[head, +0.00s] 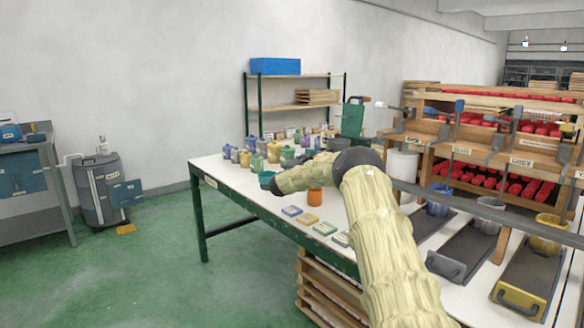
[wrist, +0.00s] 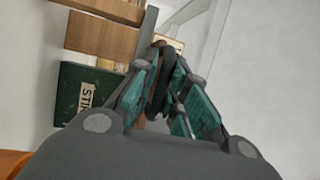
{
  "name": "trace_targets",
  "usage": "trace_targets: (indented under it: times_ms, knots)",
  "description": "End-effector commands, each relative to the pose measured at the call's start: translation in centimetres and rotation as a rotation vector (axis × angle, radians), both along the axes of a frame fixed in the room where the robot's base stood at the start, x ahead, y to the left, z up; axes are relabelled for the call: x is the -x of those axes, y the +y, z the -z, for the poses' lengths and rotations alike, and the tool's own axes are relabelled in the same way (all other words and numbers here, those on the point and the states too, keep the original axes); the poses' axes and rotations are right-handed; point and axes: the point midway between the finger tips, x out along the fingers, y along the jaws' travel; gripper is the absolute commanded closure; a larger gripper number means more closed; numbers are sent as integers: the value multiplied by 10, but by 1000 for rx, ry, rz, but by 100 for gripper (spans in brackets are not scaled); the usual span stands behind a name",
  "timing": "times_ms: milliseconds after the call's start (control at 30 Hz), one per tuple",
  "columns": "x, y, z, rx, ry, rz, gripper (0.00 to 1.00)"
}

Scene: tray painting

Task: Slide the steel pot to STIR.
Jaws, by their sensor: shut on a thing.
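My gripper (wrist: 162,100) is shut on a dark curved part (wrist: 158,82) that shows between its teal-padded fingers. The fingers hide most of it, so I cannot tell whether it belongs to the steel pot. A dark green block with a label reading STIR (wrist: 84,92) is to the left of the fingers in the wrist view, apart from them. In the head view my gripper (head: 268,182) is low over the white table, mostly covered by my forearm. I cannot make out the steel pot there.
Several coloured pots (head: 258,152) crowd the table's back left. An orange pot (head: 315,197) stands by my forearm, with several coloured tiles (head: 308,219) in front. A green machine (head: 352,118) stands at the back. The wooden rack (head: 455,150) is to the right.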

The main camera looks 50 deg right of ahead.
Motion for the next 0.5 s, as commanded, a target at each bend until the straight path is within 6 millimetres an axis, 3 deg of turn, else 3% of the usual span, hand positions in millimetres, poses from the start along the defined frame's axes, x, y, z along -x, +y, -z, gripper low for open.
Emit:
trace_targets:
  times_ms: [200,500]
  knots:
    - [10,-18,-2,4,2,19,100]
    - [9,-20,-2,4,1,17,100]
